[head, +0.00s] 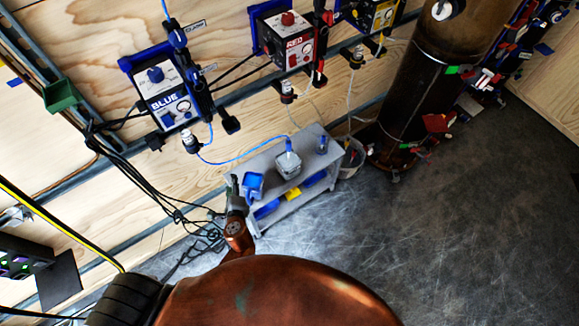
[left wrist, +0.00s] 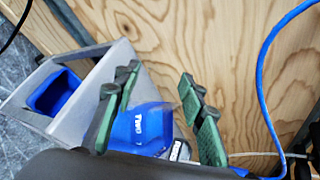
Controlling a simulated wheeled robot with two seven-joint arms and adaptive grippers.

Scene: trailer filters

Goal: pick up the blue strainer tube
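My left gripper (head: 234,188) is at the left end of a grey bench, beside a blue container (head: 252,185) on its top. In the left wrist view the left gripper (left wrist: 160,95) has its two green fingers spread apart. A blue object with white lettering (left wrist: 138,130) shows beyond and between them, with no visible grip on it. Farther along the bench a grey container (head: 288,166) has a blue fitting (head: 290,147) on a blue hose. A small blue piece (head: 322,145) stands at the bench's far end. I cannot tell which is the strainer tube. My right gripper is out of view.
The grey bench (head: 268,172) stands along the plywood wall, with blue bins (head: 266,209) on its lower shelf. The blue hose (head: 237,160) runs to the BLUE wall box (head: 166,95). Black cables hang left. The floor (head: 440,230) at right is clear.

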